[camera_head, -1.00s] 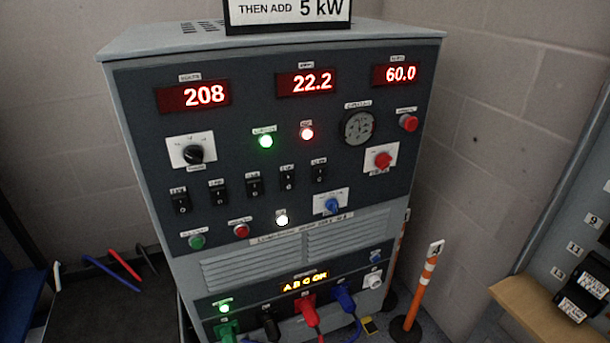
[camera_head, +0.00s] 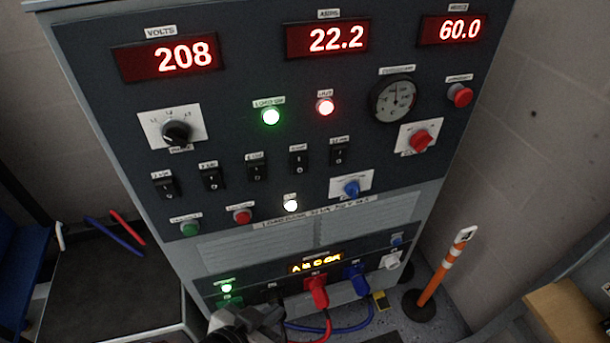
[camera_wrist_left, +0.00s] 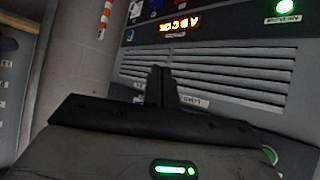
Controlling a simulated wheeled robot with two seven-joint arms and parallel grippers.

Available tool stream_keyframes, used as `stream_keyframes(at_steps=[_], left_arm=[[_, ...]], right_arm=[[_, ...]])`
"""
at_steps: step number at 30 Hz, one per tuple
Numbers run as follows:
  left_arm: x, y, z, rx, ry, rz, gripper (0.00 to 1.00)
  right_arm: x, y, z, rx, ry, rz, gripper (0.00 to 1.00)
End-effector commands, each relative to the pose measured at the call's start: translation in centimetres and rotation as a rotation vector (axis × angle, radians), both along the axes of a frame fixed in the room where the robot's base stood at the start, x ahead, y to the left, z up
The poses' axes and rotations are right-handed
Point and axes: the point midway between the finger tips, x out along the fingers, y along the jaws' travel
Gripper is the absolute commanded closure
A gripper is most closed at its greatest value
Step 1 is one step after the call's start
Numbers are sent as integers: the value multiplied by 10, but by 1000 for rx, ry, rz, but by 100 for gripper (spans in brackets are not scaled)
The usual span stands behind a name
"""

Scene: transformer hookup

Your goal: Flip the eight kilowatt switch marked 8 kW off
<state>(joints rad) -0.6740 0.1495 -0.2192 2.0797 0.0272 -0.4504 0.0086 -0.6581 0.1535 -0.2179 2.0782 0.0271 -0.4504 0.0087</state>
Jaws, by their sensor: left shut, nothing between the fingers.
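A row of several black rocker switches (camera_head: 257,171) runs across the dark panel of the grey cabinet in the head view. Each has a small white label above it, too small and blurred for me to tell which reads 8 kW. My left gripper (camera_head: 268,318) is at the bottom edge of the head view, well below the switch row and in front of the lower plug panel. Its closed fingers (camera_wrist_left: 160,86) show in the left wrist view, empty, against the louvred vents. The switches are not visible in that view. My right gripper is not in view.
Red displays (camera_head: 167,57) read 208, 22.2 and 60.0. Around the switches are a black knob (camera_head: 177,132), red and blue knobs, push buttons and lit lamps (camera_head: 270,116). Coloured plugs (camera_head: 317,290) with cables fill the lower panel. An orange post (camera_head: 440,270) stands at right.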

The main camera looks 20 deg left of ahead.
Motion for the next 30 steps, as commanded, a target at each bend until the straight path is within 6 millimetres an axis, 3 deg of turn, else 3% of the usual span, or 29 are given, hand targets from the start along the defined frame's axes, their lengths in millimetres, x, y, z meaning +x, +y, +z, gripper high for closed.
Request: stream_keyframes(at_steps=[2, 5, 12, 15, 18, 30], left_arm=[[3, 0, 6, 35, -27, -23, 100], [16, 3, 35, 231, -166, -129, 100], [39, 6, 150, 1019, -634, -415, 100], [39, 5, 179, 1228, -733, -456, 100], [38, 4, 191, 1315, -770, -469, 100], [44, 4, 192, 1320, -770, -467, 100]], right_arm=[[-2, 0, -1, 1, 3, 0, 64], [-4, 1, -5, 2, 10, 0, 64], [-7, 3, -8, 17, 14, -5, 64], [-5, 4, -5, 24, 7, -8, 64], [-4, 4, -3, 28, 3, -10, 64], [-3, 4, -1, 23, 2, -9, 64]])
